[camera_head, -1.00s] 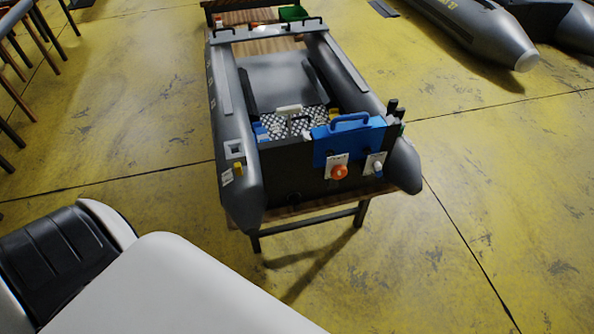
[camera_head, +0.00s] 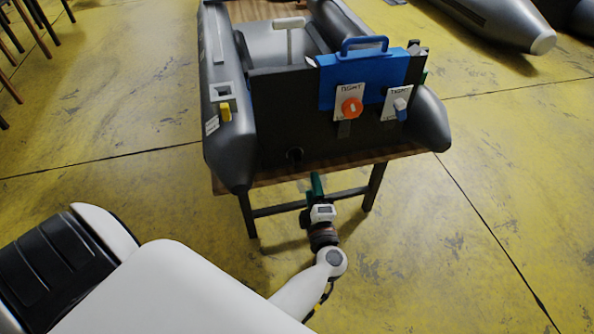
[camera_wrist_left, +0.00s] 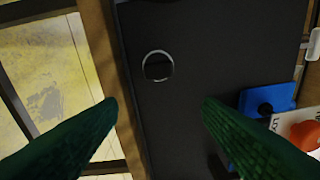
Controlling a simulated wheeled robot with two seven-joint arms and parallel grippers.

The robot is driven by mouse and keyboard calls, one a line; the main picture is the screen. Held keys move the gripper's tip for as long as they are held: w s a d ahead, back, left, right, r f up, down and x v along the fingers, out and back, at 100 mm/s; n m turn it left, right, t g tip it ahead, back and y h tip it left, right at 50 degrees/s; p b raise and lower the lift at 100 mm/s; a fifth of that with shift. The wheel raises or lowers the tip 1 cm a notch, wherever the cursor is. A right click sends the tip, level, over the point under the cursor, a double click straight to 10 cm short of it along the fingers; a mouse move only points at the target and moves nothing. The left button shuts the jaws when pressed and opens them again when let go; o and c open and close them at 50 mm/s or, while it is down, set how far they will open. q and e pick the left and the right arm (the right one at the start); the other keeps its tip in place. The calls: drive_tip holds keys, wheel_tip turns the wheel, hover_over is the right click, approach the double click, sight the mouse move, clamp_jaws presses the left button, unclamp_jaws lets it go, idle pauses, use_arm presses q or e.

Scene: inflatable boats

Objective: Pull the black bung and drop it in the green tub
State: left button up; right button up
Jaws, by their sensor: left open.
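The black bung (camera_head: 295,155) shows as a small dark round shape low on the boat's black transom (camera_head: 276,110), left of its middle. In the left wrist view a pale ring with a dark centre (camera_wrist_left: 158,66) marks the same spot; bung and fitting are hard to tell apart there. My left gripper (camera_head: 317,180) is below and right of it in the head view. Its green fingers (camera_wrist_left: 160,104) are open and empty, with the ring beyond and between their tips. My right gripper is not in view. The green tub is not in view now.
The grey boat rests on a wooden table (camera_head: 335,161). A blue pad with a handle (camera_head: 363,62), an orange knob (camera_head: 351,108) and a blue-and-white knob (camera_head: 399,107) are on the transom's right. A yellow fitting (camera_head: 225,112) is on the left tube. The yellow floor is clear in front.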

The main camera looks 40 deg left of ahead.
sight(299, 165)
use_arm(q)
drive_tip(key=n+g, duration=0.1)
drive_tip(key=a+n+y, duration=0.1)
drive_tip(key=n, duration=0.1)
drive_tip(key=shift+s+a+r+g, duration=0.2)
drive_tip(key=shift+s+g, duration=0.15)
drive_tip(key=shift+g, duration=0.05)
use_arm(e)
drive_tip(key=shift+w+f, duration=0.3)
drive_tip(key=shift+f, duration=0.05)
use_arm(q)
drive_tip(key=shift+a, duration=0.1)
drive_tip(key=b+x, duration=0.1)
drive_tip(key=x, duration=0.4)
drive_tip(key=shift+w+b, duration=0.15)
drive_tip(key=shift+b, duration=0.15)
drive_tip(key=shift+x, duration=1.85)
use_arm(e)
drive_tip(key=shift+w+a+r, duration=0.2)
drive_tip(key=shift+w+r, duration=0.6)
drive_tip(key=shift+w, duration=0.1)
use_arm(q)
drive_tip(key=shift+p, duration=0.3)
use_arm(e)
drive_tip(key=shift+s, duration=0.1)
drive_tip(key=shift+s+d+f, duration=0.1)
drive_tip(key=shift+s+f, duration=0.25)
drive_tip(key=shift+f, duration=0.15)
